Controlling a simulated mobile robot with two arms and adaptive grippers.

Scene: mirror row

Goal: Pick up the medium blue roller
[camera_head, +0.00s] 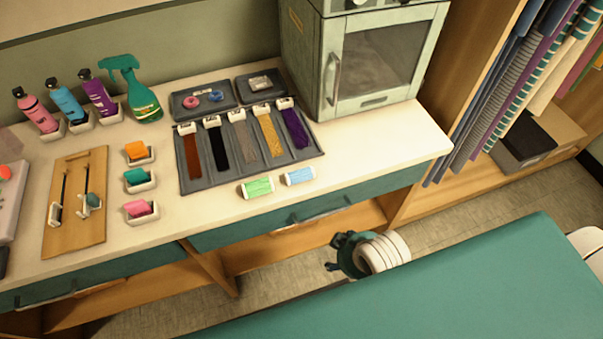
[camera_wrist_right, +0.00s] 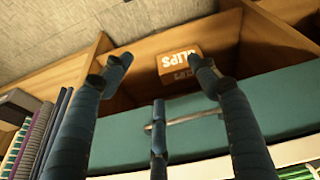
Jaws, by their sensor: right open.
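A light blue roller (camera_head: 299,176) lies on the white counter near its front edge, in the head view. A light green roller (camera_head: 258,187) lies just left of it. My right gripper (camera_head: 338,252) is in front of the counter and lower than its top, apart from both rollers. In the right wrist view my right gripper (camera_wrist_right: 160,75) has its fingers spread with nothing between them. A green striped piece shows at that view's lower right edge, too cut off to identify surely. My left gripper is not in view.
The teal drawer front (camera_head: 310,205) with its bar handle is close to my right gripper. A grey tray of strips (camera_head: 185,172) lies behind the rollers, and a cabinet (camera_head: 330,60) stands behind. The counter right of the blue roller is clear.

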